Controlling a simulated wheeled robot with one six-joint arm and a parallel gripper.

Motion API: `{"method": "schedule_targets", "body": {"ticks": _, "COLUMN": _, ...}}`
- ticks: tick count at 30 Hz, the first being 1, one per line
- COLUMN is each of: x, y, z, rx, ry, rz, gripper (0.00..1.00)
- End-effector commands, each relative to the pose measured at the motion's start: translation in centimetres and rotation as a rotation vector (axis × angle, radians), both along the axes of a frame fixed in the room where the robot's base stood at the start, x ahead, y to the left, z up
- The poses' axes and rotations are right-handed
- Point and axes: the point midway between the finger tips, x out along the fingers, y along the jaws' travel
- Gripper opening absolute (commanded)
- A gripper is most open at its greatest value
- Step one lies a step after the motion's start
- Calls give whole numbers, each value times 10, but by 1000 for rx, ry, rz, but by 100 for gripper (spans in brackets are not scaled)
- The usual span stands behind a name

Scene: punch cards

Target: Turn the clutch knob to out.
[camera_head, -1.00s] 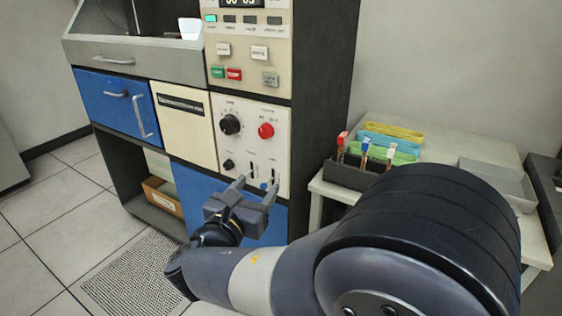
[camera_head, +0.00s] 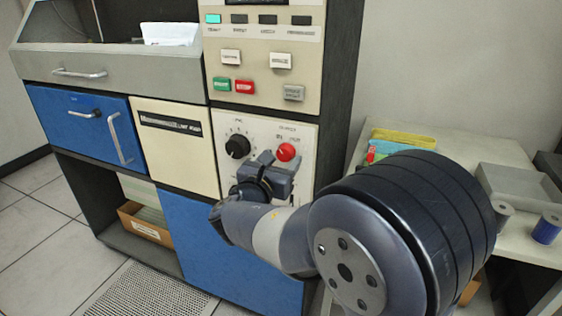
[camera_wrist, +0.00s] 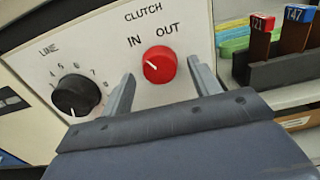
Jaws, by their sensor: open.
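The red clutch knob (camera_wrist: 159,64) sits on the cream panel under the word CLUTCH, with IN at its upper left and OUT at its upper right. Its white pointer mark lies toward the left, on the IN side. The knob also shows in the head view (camera_head: 286,152). My gripper (camera_wrist: 160,71) is open and empty, with one finger on each side of the knob's lower part in the picture. In the head view my gripper (camera_head: 280,160) is in front of the panel, just by the knob. I cannot tell whether the fingers touch it.
A black LINE knob (camera_wrist: 76,95) with numbers is left of the clutch knob. Green (camera_head: 221,84) and red (camera_head: 245,87) buttons are on the panel above. A side table (camera_head: 520,262) stands right, with a grey tray (camera_head: 520,185) and a dark card rack (camera_wrist: 275,72).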

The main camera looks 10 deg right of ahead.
Motion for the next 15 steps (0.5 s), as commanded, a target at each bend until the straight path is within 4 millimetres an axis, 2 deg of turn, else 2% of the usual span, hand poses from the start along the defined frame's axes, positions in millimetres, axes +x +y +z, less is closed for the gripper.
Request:
{"method": "schedule_targets", "body": {"ticks": 11, "x": 5, "y": -4, "z": 0, "rx": 0, "ry": 0, "rz": 0, "gripper": 59}}
{"method": "schedule_targets", "body": {"ticks": 15, "x": 5, "y": -4, "z": 0, "rx": 0, "ry": 0, "rz": 0, "gripper": 49}}
